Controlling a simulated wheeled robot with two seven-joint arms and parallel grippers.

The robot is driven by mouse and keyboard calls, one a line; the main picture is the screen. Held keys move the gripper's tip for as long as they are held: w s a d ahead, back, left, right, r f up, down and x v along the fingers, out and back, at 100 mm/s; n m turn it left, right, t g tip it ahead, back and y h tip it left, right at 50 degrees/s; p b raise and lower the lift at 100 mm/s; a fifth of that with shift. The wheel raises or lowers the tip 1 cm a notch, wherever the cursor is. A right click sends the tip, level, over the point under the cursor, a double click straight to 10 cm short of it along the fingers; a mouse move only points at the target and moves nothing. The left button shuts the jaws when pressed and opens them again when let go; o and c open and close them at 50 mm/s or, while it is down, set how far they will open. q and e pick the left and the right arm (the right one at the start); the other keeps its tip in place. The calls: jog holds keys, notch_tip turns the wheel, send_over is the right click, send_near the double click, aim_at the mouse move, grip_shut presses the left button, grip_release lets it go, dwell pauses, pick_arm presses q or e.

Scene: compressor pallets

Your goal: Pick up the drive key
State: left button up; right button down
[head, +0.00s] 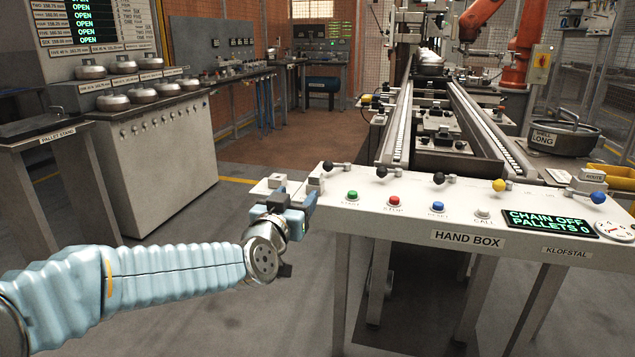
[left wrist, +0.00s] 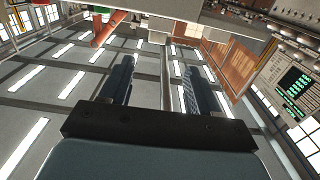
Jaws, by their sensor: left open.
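I cannot make out the drive key for sure in either view. A small pale block on a light plate (head: 277,182) sits at the left end of the hand box (head: 468,238), right behind my left gripper (head: 294,203). The gripper may hide part of what is there. In the left wrist view the two dark blue fingers of my left gripper (left wrist: 154,88) stand wide apart. Nothing is clearly held between them. A narrow grey strip shows in the gap, and I cannot tell if it is near or part of the ceiling. My right gripper is not in view.
The hand box top carries black knobs (head: 383,171), a yellow knob (head: 498,185), a blue knob (head: 598,198), push buttons and a display (head: 548,222) reading CHAIN OFF, PALLETS 0. A conveyor runs back behind it. A pallet stand (head: 45,135) is at left. Floor between is clear.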

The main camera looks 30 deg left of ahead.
aim_at(314, 178)
pick_arm(q)
jog(key=x, duration=0.7)
jog(key=shift+w+p, duration=0.15)
jog(key=shift+p, duration=0.15)
jog(key=x, duration=0.1)
jog(key=p+x, duration=0.1)
jog(key=x, duration=0.2)
jog(key=shift+w+d+r, duration=0.1)
jog(key=shift+w+d, duration=0.1)
jog(key=shift+w, duration=0.15)
jog(key=shift+w+a, duration=0.1)
jog(key=shift+w, duration=0.2)
jog(key=shift+c, duration=0.4)
jog(key=c, duration=1)
